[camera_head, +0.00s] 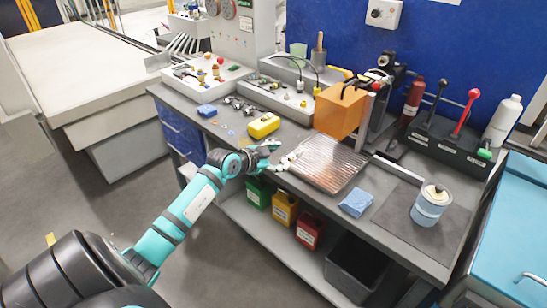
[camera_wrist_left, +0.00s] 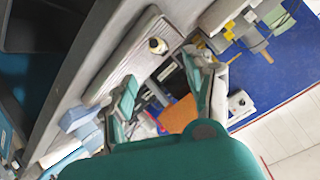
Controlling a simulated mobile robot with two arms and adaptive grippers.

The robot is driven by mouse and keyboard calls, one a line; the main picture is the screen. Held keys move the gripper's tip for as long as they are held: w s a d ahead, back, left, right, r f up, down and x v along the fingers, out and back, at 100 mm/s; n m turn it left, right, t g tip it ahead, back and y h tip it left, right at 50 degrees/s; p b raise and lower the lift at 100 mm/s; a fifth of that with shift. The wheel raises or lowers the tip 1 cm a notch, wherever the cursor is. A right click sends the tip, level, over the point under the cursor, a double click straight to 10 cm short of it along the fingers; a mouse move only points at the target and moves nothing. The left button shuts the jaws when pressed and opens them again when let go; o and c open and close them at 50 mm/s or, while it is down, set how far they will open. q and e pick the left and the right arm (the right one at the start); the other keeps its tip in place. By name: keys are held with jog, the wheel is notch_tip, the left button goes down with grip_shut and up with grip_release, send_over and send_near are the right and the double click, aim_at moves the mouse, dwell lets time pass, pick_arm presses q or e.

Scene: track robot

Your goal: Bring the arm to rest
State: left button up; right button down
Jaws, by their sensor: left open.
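My left arm reaches in from the lower left in the head view, teal and black. My left gripper (camera_head: 280,152) is over the front edge of the grey workbench (camera_head: 225,134), left of a ribbed metal tray (camera_head: 326,163). Its fingers are apart and nothing shows between them. In the left wrist view the two fingers of the left gripper (camera_wrist_left: 168,75) also stand spread. My right gripper is in neither view.
A yellow box (camera_head: 263,125), an orange box (camera_head: 340,110), a blue sponge (camera_head: 356,202) and a blue-and-white can (camera_head: 429,207) are on the bench. Green, yellow and red bins (camera_head: 308,231) are on the shelf below. Open floor (camera_head: 215,265) lies in front.

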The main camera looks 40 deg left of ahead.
pick_arm(q)
jog(key=s+d+r+n+t+y, duration=0.2)
jog(key=s+d+r+n+t, duration=0.2)
jog(key=s+d+r+t, duration=0.5)
jog(key=s+f+n+g+y, duration=0.5)
jog(key=s+f+n+g, duration=0.1)
jog(key=s+f+g, duration=0.5)
jog(key=s+d+f+m+g+h, duration=0.5)
jog(key=s+d+f+g+h, duration=0.3)
jog(key=s+d, duration=0.6)
notch_tip(320, 180, down, 27)
jog(key=s+y, duration=0.2)
jog(key=s+a+f+g, duration=0.1)
jog(key=s+a+f, duration=0.2)
jog(key=s+f, duration=1.2)
jog(key=shift+s+f+m+g, duration=0.3)
jog(key=shift+s+f, duration=0.05)
jog(key=shift+s, duration=0.15)
